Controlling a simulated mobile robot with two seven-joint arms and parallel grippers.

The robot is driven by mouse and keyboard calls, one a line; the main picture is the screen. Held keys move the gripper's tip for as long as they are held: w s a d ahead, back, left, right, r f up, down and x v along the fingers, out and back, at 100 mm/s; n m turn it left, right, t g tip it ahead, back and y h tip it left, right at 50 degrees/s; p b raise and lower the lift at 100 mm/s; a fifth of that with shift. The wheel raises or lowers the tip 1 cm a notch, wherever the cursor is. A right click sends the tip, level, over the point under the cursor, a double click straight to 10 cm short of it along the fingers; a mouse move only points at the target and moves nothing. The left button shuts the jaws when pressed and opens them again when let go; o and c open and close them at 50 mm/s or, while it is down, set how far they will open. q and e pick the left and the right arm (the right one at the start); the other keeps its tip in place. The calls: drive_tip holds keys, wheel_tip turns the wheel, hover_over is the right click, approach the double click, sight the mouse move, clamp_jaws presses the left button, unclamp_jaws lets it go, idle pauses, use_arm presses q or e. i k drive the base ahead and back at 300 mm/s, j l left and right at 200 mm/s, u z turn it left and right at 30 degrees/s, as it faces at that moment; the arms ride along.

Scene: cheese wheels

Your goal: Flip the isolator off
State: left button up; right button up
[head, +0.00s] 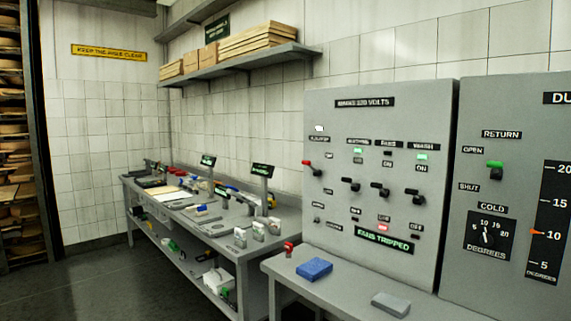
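The grey switch panel (343,205) stands at the right, with a plate reading roughly "MAINS 220 VOLTS" (364,102). At its left edge is a lever with a red tip (307,163) and a dark body, under a small blurred label (320,139) that may read isolator. The red tip points up and to the left. A white lamp or tag (319,128) sits above that label. To its right are black switches (350,186), (379,190), (416,197). Neither of my grippers is in view.
Green lamps (422,157) and a red lamp (383,227) show on the panel, above a sign reading "FANS TRIPPED" (387,241). The bench below holds a blue sponge-like block (314,269) and a grey block (391,304). A cluttered workbench (245,245) stands left; floor is open further left.

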sight(311, 167)
drive_tip(key=i+j, duration=0.35)
drive_tip(key=i+j+z, duration=0.1)
drive_tip(key=i+j, duration=0.25)
drive_tip(key=i+j+z, duration=0.1)
drive_tip(key=i+j, duration=0.55)
drive_tip(key=j, duration=0.2)
drive_tip(key=i+j+z, duration=0.1)
drive_tip(key=i+j, duration=0.55)
drive_tip(key=j, duration=0.25)
drive_tip(key=i+j+z, duration=0.15)
drive_tip(key=i+j, duration=0.15)
drive_tip(key=j, duration=0.15)
